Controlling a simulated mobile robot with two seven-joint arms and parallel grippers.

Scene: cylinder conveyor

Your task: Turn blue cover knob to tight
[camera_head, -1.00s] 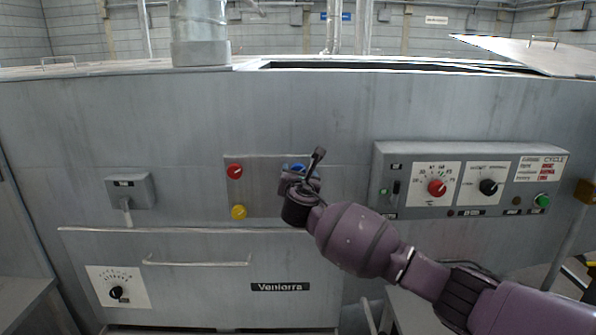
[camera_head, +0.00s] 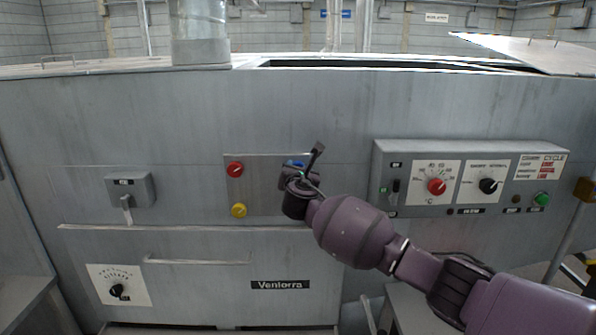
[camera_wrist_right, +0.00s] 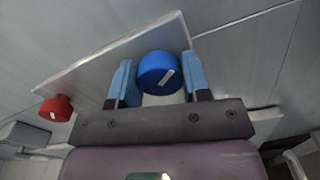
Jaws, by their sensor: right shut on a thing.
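The blue knob (camera_wrist_right: 157,72) is on a metal plate (camera_wrist_right: 110,62) on the machine front, with a white mark on its face. The mark slants in the right wrist view. In the head view the blue knob (camera_head: 295,164) is mostly hidden by my right gripper (camera_head: 300,171). In the wrist view my right gripper (camera_wrist_right: 159,82) has one blue finger on each side of the knob and is shut on it. My left gripper is not in view.
A red knob (camera_head: 235,169) and a yellow knob (camera_head: 239,210) are on the same plate, left of my right gripper. A control box (camera_head: 470,150) with dials juts out at the right. A drawer handle (camera_head: 197,262) is below left.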

